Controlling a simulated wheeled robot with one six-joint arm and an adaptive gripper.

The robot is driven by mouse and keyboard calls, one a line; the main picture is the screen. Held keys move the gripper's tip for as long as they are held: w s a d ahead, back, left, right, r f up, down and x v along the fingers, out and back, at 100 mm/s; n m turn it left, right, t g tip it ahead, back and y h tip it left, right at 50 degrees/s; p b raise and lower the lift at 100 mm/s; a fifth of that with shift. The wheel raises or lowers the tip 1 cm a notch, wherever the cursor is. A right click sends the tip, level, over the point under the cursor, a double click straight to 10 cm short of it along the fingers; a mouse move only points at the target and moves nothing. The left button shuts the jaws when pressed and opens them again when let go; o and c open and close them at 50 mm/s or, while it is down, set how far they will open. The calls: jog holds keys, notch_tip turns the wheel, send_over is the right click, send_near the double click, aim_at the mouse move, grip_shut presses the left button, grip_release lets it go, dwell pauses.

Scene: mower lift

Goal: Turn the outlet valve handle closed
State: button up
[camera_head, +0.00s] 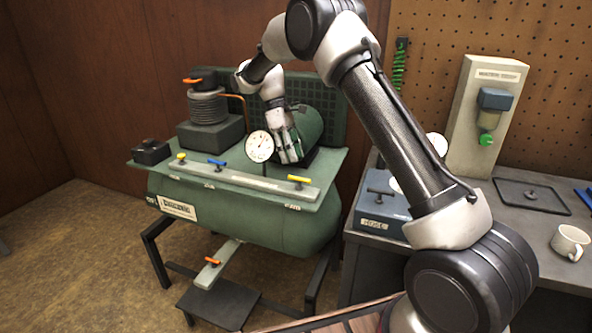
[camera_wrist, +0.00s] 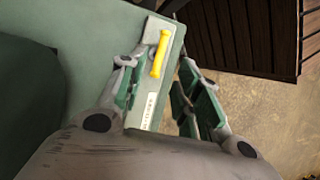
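A green compressor tank (camera_head: 240,215) carries a pale valve strip (camera_head: 240,180) along its front top edge. A yellow handle (camera_head: 300,179) sits at the strip's right end; it also shows in the wrist view (camera_wrist: 160,53), lying roughly along the strip. A blue handle (camera_head: 217,163) and another yellow handle (camera_head: 181,156) sit further left. The labels are too small to read, so I cannot tell which is the outlet. My gripper (camera_head: 292,160) is open above and behind the right yellow handle. In the wrist view, that handle appears between and beyond the fingers (camera_wrist: 156,68), apparently untouched.
A round gauge (camera_head: 260,146) stands close left of my gripper. A green motor housing (camera_head: 308,124) is behind it. An orange handle (camera_head: 213,261) sits low under the tank. A workbench (camera_head: 500,215) with a mug (camera_head: 570,243) stands right. Free room lies in front of the strip.

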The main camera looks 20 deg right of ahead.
jog(key=shift+v, duration=2.2)
